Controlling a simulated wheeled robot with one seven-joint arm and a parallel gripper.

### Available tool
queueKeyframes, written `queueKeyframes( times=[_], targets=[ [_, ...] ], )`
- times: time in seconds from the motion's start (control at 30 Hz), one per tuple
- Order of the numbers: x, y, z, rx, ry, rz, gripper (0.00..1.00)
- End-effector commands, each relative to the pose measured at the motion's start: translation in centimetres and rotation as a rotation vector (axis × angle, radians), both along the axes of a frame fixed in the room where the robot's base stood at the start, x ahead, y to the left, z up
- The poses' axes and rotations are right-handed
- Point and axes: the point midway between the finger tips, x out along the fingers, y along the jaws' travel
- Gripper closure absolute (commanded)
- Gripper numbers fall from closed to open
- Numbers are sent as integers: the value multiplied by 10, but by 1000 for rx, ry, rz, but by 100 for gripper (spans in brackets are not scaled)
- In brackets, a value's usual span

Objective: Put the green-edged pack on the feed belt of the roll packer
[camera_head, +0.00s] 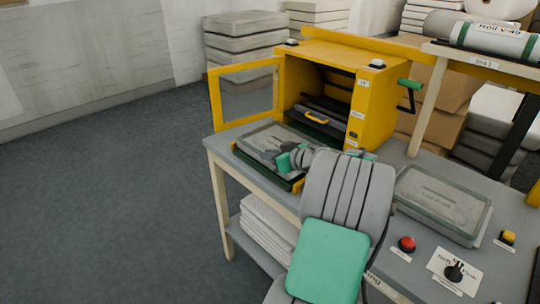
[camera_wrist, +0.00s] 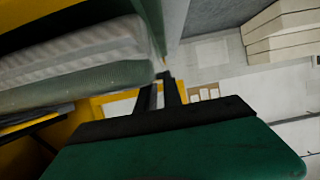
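A flat grey pack (camera_head: 268,141) lies on the feed belt (camera_head: 245,160), in front of the yellow roll packer (camera_head: 330,75). In the wrist view a pale quilted pack with a green edge (camera_wrist: 85,82) is close by on the left. My gripper (camera_head: 290,159) is at the right side of the belt pack, partly hidden by my arm. In the wrist view its dark fingers (camera_wrist: 160,96) stand a narrow gap apart, with nothing seen between them. Another grey pack with greenish edges (camera_head: 442,203) lies on the table at right.
The packer's yellow framed door (camera_head: 247,92) stands open at left. A green-handled crank (camera_head: 409,84) juts from its right side. A red button (camera_head: 407,244), a yellow button (camera_head: 507,237) and a black knob (camera_head: 454,271) are at front right. Rolls (camera_head: 495,41) lie on the upper shelf.

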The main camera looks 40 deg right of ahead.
Motion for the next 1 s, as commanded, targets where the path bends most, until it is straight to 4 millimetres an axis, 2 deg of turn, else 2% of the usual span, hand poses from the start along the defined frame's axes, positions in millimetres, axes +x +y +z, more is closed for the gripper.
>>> queueKeyframes(
  times=[0.03, 0.27, 0.5, 0.67, 0.77, 1.0],
  targets=[
    [0, 0, 1, 0, 0, 0, 86],
    [0, 0, 1, 0, 0, 0, 68],
    [0, 0, 2, 0, 0, 0, 68],
    [0, 0, 20, 0, 0, 0, 68],
    [-22, -2, 22, -3, 0, -5, 68],
    [-83, -4, 47, -2, 0, -5, 68]
  ],
)
